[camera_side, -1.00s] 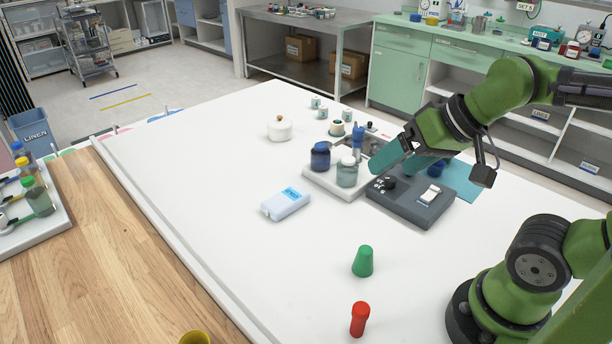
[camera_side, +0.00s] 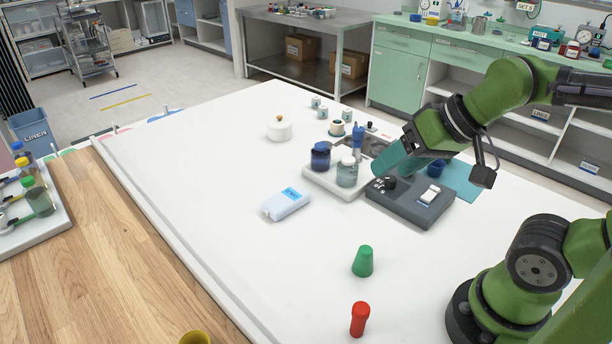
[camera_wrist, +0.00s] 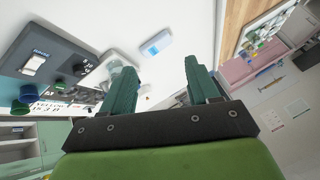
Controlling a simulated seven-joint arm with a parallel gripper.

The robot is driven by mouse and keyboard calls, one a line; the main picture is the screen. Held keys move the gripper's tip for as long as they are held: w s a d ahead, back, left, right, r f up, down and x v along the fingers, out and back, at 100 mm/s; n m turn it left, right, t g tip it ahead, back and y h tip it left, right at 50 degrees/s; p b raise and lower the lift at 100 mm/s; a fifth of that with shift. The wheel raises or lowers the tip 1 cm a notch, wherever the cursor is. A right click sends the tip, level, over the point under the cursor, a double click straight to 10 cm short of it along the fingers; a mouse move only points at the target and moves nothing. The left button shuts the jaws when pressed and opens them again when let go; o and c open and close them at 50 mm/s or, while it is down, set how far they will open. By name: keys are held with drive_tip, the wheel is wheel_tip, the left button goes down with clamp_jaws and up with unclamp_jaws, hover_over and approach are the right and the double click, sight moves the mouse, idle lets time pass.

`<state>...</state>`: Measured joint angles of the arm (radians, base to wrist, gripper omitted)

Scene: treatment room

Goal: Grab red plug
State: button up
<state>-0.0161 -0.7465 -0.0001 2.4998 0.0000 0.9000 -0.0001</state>
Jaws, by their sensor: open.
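The red plug (camera_side: 359,319) stands upright on the white tabletop near the front edge of the side view. I cannot make it out clearly in the wrist view. My gripper (camera_side: 382,170) is above the table at the back, over the dark grey switch box and beside the jar tray, far from the red plug. In the wrist view my gripper (camera_wrist: 160,68) has its two teal fingers apart with nothing held between them.
A green plug (camera_side: 363,261) stands just behind the red one. A pale blue-labelled pack (camera_side: 286,204) lies mid-table. A tray (camera_side: 326,183) with jars and the dark grey switch box (camera_side: 411,205) stand farther back. The table's left and middle are mostly clear.

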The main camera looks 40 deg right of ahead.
drive_tip(key=a+f+n+g, duration=0.2)
drive_tip(key=a, duration=0.2)
drive_tip(key=n+g+h, duration=0.2)
drive_tip(key=n+g, duration=0.3)
drive_tip(key=n, duration=3)
approach(364, 305)
wheel_tip(364, 305, down, 9)
drive_tip(key=shift+a+f, duration=0.3)
drive_tip(key=shift+f, duration=1.2)
drive_tip(key=shift+a+f, duration=0.2)
drive_tip(key=shift+f, duration=1.2)
clamp_jaws()
